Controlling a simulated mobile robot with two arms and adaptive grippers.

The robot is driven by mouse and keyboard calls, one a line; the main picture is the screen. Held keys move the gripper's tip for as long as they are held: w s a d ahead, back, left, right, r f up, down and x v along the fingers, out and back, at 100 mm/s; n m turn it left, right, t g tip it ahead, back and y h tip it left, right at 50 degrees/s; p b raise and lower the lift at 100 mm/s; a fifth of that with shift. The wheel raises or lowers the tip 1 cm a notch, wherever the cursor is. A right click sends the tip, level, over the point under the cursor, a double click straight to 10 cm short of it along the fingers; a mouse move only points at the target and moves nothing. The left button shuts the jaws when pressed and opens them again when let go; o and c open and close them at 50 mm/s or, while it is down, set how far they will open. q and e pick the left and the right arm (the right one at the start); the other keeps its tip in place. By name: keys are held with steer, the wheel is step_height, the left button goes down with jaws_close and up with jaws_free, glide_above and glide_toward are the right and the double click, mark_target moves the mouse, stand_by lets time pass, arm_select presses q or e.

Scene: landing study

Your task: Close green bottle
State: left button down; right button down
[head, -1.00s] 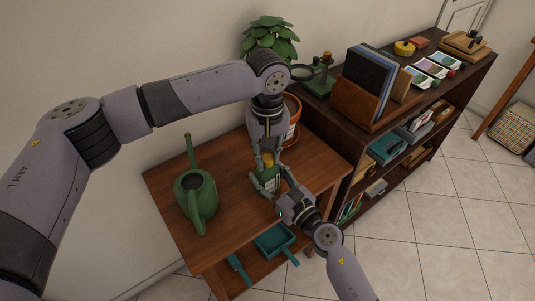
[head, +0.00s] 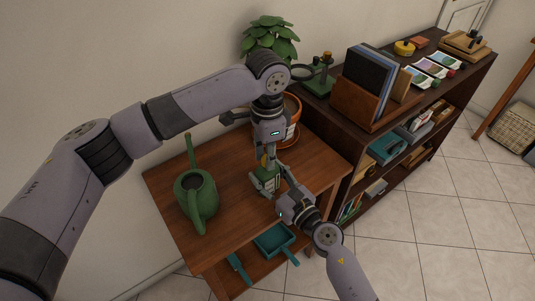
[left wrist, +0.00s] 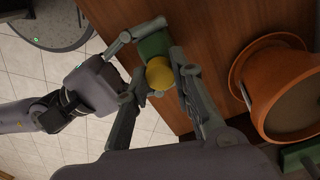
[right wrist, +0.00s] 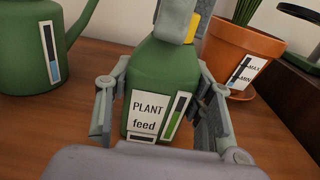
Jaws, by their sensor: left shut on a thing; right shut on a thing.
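The green bottle (head: 262,184) stands upright on the small wooden table; its "PLANT feed" label faces the right wrist view (right wrist: 148,72). My right gripper (head: 268,186) is shut around the bottle's body, one finger on each side. The yellow cap (left wrist: 160,73) is at the bottle's top, between the fingers of my left gripper (left wrist: 158,80). My left gripper comes down from above and is shut on the cap. A left finger covers most of the cap and neck in the right wrist view, so I cannot tell how tightly the cap sits.
A green watering can (head: 196,196) stands left of the bottle on the table (head: 232,165). A terracotta pot (head: 293,112) with a plant stands close behind my left gripper. A dark shelf unit (head: 350,150) borders the table on the right. Teal tools (head: 273,240) lie on the lower shelf.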

arm_select(q)
steer(key=m, duration=0.4)
steer(key=shift+m, duration=0.3)
steer(key=m, duration=0.4)
steer(key=c, duration=1.3)
jaws_free()
step_height(320, 180, up, 12)
arm_select(e)
steer(key=c, duration=0.7)
jaws_free()
